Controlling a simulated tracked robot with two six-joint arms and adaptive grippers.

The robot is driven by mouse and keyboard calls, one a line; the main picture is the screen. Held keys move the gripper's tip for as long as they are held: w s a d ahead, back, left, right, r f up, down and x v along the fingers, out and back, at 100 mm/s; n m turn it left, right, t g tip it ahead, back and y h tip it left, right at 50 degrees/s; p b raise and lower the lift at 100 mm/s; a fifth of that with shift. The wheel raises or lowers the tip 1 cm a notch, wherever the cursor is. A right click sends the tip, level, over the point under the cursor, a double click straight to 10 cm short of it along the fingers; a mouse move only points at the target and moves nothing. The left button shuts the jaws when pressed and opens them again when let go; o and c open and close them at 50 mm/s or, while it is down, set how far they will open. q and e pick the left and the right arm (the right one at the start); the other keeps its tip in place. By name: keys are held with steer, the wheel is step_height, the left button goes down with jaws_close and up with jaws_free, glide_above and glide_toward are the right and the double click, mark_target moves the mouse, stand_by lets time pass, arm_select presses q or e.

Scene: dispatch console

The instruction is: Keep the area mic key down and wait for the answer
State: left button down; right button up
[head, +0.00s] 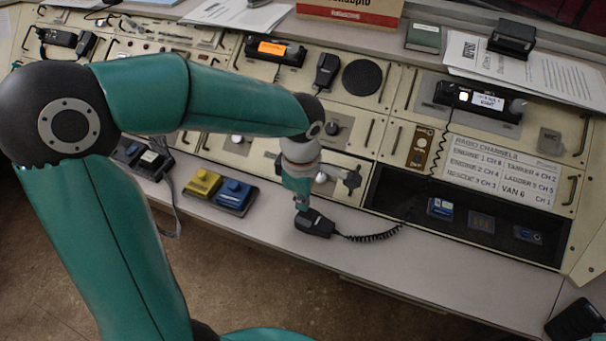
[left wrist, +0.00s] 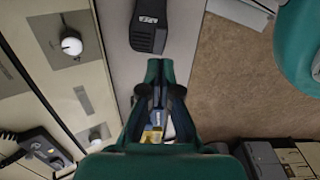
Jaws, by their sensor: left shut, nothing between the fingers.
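A black hand mic (head: 315,222) lies on the pale desk ledge, with a coiled cord running off to its right. It also shows at the top of the left wrist view (left wrist: 149,30), with a small label on its face. My left gripper (head: 301,206) points down at the mic's left end, its fingers together and empty. In the left wrist view the closed fingertips (left wrist: 160,64) are close to the mic's near end. I cannot tell whether they touch it or press a key; no key shows clearly. My right gripper is not in view.
A yellow box (head: 203,183) and a blue box (head: 235,194) stand left on the ledge. A radio (head: 478,97) with a lit display sits upper right above the channel card (head: 502,170). Another mic (head: 326,70) hangs on the panel. The ledge right of the cord is clear.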

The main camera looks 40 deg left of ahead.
arm_select(q)
step_height(320, 180, up, 7)
steer(key=shift+f, duration=0.15)
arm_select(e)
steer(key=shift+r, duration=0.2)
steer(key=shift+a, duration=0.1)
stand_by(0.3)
